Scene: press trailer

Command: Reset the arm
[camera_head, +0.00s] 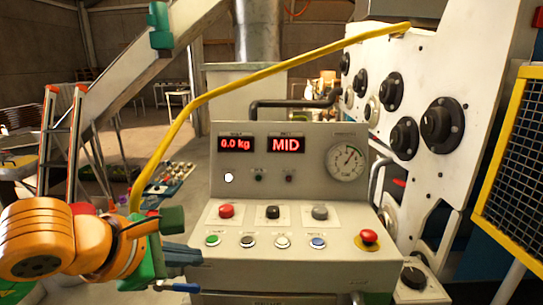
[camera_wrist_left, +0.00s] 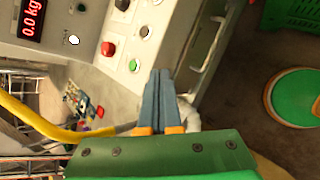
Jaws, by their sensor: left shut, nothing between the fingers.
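My left gripper (camera_head: 186,256) is at the lower left of the head view, beside the left edge of the grey control console (camera_head: 290,150). In the left wrist view its two blue-grey fingers (camera_wrist_left: 160,98) lie together, shut and empty, near the console's edge and below the green button (camera_wrist_left: 134,65). I cannot see clear contact with the console. My left arm (camera_head: 60,240) is orange and green and comes in from the left. My right gripper is not in view.
The console has red readouts "0.0 kg" (camera_head: 235,144) and "MID" (camera_head: 285,144), a dial gauge (camera_head: 346,161), several buttons and a red emergency stop (camera_head: 369,236). A yellow hose (camera_head: 250,78) arches over it. A yellow-framed guard (camera_head: 508,165) stands right. A ladder (camera_head: 73,140) stands left.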

